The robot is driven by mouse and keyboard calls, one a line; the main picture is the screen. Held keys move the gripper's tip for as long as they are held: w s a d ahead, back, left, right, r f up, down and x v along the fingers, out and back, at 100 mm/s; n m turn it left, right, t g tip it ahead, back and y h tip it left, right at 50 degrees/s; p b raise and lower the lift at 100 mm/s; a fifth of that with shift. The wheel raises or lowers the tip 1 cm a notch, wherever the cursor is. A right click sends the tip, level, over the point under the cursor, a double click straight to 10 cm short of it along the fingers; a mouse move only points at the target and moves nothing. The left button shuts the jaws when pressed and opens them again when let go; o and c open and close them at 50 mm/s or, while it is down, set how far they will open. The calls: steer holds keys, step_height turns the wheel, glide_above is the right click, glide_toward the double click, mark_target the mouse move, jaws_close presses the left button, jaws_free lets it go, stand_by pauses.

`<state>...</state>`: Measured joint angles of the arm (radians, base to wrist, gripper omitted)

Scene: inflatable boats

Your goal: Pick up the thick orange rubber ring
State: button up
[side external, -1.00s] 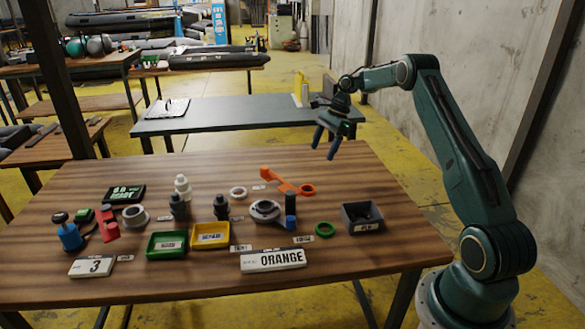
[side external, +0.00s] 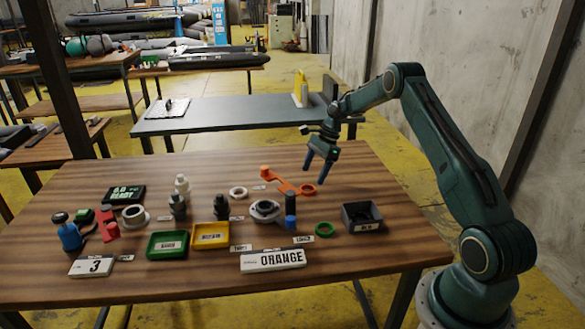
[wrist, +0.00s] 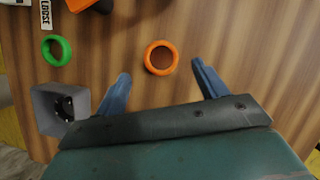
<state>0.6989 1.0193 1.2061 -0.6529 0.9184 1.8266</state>
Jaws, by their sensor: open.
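The thick orange ring (side external: 308,194) lies flat on the wooden table, by the end of a long orange tool (side external: 278,181) in the side view. In the wrist view the orange ring (wrist: 160,73) is whole and uncovered, and it lies ahead of my fingers, roughly centred between them. My gripper (side external: 314,175) hangs above the table near the ring with its fingers pointing down. In the wrist view my gripper (wrist: 161,73) is open and empty, with a wide gap between the blue fingers.
A green ring (side external: 325,235) and a dark square bin (side external: 364,228) stand nearer the front right. A grey flanged part (side external: 255,217) and a blue-and-black bottle (side external: 290,222) stand left of them. The table right of the orange ring is clear.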

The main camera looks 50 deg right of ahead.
steer(key=shift+x, duration=2.55)
steer(key=shift+d, duration=0.1)
steer(key=shift+c, duration=0.2)
steer(key=c, duration=1)
